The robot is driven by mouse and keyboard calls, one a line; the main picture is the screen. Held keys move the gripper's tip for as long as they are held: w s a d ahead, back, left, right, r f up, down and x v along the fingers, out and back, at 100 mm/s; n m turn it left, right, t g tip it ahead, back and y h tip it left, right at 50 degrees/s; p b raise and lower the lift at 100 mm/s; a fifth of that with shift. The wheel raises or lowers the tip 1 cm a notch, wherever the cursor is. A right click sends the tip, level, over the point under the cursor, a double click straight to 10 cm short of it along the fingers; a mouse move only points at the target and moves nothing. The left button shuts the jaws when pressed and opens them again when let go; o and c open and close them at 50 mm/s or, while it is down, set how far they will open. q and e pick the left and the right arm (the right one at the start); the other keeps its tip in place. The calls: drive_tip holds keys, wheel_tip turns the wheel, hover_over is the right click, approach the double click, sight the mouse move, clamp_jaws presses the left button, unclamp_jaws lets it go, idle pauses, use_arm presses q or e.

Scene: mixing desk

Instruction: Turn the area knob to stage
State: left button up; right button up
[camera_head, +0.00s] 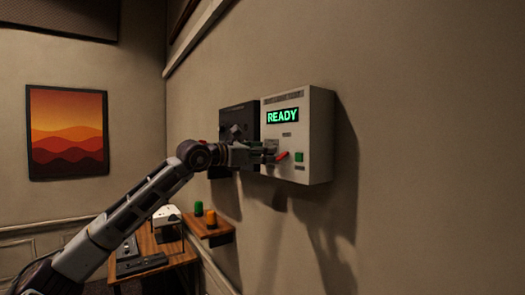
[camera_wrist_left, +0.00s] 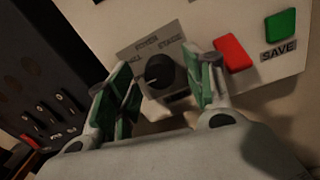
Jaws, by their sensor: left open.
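The area knob (camera_wrist_left: 158,72) is a round black knob on a grey plate (camera_wrist_left: 137,53) on the white wall box (camera_head: 318,110). The plate has a word above the knob, "ALL" at left and "STAGE" at right. I cannot tell for sure where the knob points. My left gripper (camera_head: 268,153) is at the lower left front of the box. In the left wrist view its open green-padded fingers (camera_wrist_left: 163,92) stand on both sides of the knob, apart from each other; contact is unclear. In the head view the gripper hides the knob. My right gripper is out of view.
The box has a lit "READY" display (camera_head: 283,115), a red button (camera_wrist_left: 232,53) and a green button (camera_wrist_left: 281,25) above "SAVE", close right of the knob. A black panel (camera_head: 238,118) adjoins at left. Below are a shelf (camera_head: 217,233) and a wooden desk (camera_head: 179,253).

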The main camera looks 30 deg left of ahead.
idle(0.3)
use_arm(q)
drive_tip(key=c, duration=1)
